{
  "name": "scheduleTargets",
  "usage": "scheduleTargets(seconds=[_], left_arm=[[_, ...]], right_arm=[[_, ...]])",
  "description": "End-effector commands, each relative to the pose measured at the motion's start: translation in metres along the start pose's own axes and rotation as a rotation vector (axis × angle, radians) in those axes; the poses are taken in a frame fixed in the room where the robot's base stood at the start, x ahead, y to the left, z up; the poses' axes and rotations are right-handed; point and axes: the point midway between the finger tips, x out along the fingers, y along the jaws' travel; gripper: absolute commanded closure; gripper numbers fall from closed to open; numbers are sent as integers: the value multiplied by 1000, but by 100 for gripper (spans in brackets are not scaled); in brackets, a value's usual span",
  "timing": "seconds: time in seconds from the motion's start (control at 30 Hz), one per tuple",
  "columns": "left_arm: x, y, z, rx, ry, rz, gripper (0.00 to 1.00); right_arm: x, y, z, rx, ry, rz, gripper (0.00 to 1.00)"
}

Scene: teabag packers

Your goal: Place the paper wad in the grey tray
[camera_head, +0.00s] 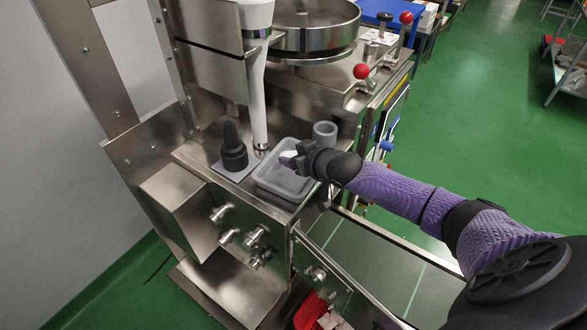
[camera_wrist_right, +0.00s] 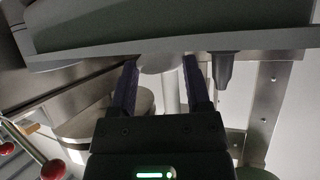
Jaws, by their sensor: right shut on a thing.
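The grey tray (camera_head: 274,188) sits on the steel machine ledge in the head view. My right gripper (camera_head: 291,159) is over the tray, shut on the whitish paper wad (camera_head: 287,156). In the wrist view, the pale wad (camera_wrist_right: 160,62) shows between the two fingers of my right gripper (camera_wrist_right: 162,75), partly hidden. The grey tray (camera_wrist_right: 90,52) fills the top of that view, which looks upside down. The exact height of the wad above the tray floor is hard to tell. My left gripper is not in view.
A dark bottle-like thing (camera_head: 233,148) stands on a grey pad left of the tray. A grey cup (camera_head: 325,133) stands behind the tray. A white vertical tube (camera_head: 258,110) comes down close behind. A red-knobbed lever (camera_head: 361,71) rises at the back right.

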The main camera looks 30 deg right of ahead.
Motion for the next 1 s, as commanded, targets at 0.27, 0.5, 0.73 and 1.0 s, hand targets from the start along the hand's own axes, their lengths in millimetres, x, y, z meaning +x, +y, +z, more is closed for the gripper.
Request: scheduleTargets(seconds=[0.27, 0.5, 0.73, 1.0], left_arm=[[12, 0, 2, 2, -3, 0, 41], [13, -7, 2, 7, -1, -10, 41], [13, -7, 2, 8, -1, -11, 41], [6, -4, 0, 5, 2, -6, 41]], right_arm=[[16, 0, 28, 0, 1, -1, 91], [16, 0, 29, 0, 1, -1, 28], [16, 0, 28, 0, 1, -1, 3], [8, -1, 26, 0, 0, -2, 3]])
